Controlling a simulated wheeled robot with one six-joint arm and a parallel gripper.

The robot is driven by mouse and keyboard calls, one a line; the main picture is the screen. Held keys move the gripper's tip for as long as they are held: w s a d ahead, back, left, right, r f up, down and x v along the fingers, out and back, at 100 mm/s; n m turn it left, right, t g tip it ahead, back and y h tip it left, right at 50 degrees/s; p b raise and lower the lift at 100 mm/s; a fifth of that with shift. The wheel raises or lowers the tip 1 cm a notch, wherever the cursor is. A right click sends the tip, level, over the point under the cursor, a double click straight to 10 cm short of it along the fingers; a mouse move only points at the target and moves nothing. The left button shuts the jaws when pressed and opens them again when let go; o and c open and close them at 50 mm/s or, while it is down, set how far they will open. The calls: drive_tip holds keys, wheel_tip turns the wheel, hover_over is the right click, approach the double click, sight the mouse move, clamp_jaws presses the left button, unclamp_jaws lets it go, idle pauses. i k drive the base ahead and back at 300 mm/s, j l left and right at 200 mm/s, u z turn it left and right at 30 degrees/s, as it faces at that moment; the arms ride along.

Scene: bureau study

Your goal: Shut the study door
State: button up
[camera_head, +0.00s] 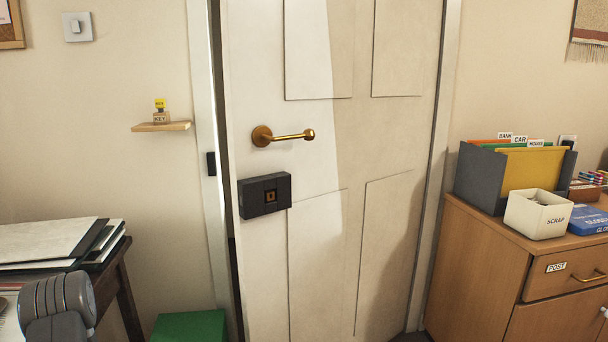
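The study door (330,160) is a cream panelled door in the middle of the view. A narrow dark gap runs down its left edge, between it and the door frame (203,120), so it stands slightly ajar. A brass lever handle (285,135) points right, near the door's left edge. A small dark plate (211,164) is on the frame at the left. My gripper is not in view; a grey part that looks like my arm shows at the lower left.
A small wall shelf (161,127) holds a key block (160,117). A dark table (125,290) with papers stands at left, beside a green box (190,327) low near the door frame. A wooden cabinet (478,270) with files and a scrap bin (538,214) stands at right.

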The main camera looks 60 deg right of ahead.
sight(332, 257)
drive_tip(key=z, duration=2.65)
